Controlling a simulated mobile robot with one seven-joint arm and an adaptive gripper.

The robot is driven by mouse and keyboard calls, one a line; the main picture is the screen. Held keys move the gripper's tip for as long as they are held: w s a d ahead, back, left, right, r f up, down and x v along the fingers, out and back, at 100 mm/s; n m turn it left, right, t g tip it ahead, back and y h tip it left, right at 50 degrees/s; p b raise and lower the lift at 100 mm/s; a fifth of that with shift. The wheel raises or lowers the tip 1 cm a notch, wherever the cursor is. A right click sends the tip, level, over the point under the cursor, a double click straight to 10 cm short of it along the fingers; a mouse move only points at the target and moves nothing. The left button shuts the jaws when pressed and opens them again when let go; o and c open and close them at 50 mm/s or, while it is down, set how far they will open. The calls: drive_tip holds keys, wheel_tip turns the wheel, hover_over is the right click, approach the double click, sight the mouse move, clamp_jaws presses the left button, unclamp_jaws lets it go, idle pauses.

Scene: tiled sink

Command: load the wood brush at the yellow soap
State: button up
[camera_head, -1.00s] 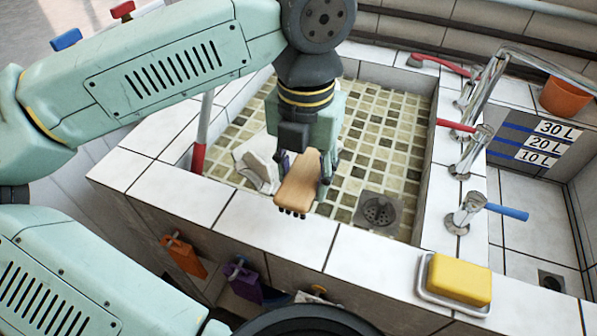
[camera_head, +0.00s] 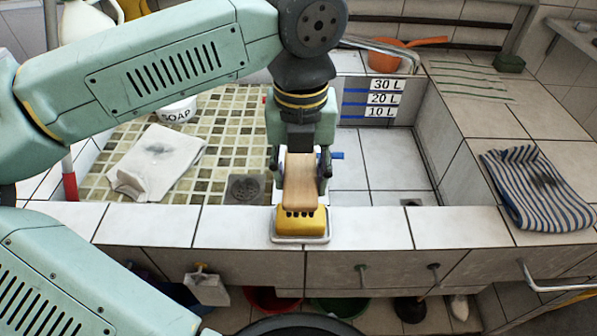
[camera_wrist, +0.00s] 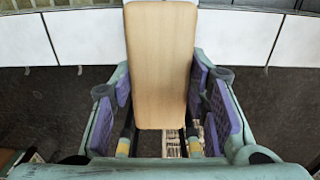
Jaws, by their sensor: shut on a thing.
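The wood brush (camera_head: 300,182) has a pale brown back and a row of dark bristle tufts at its near end. My gripper (camera_head: 301,165) is shut on its sides. In the wrist view the brush (camera_wrist: 160,65) lies between the purple-padded fingers (camera_wrist: 160,88). The yellow soap (camera_head: 302,224) sits in a shallow metal dish (camera_head: 300,240) on the sink's white tiled front ledge. The near end of the brush overlaps the soap's far part in the head view; whether they touch cannot be told. The soap is not visible in the wrist view.
A grey drain (camera_head: 244,188) and a white cloth (camera_head: 160,158) lie in the left basin, near a white SOAP tub (camera_head: 178,112). A striped towel (camera_head: 538,188) lies at the right.

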drive_tip(key=shift+d+f, duration=0.1)
drive_tip(key=shift+f+b, duration=1.75)
drive_tip(key=shift+f, duration=1.2)
drive_tip(key=shift+f+b, duration=0.55)
drive_tip(key=shift+b, duration=0.35)
idle(0.5)
drive_tip(key=shift+r+p, duration=2)
drive_tip(key=shift+r, duration=1.6)
drive_tip(key=shift+f, duration=0.1)
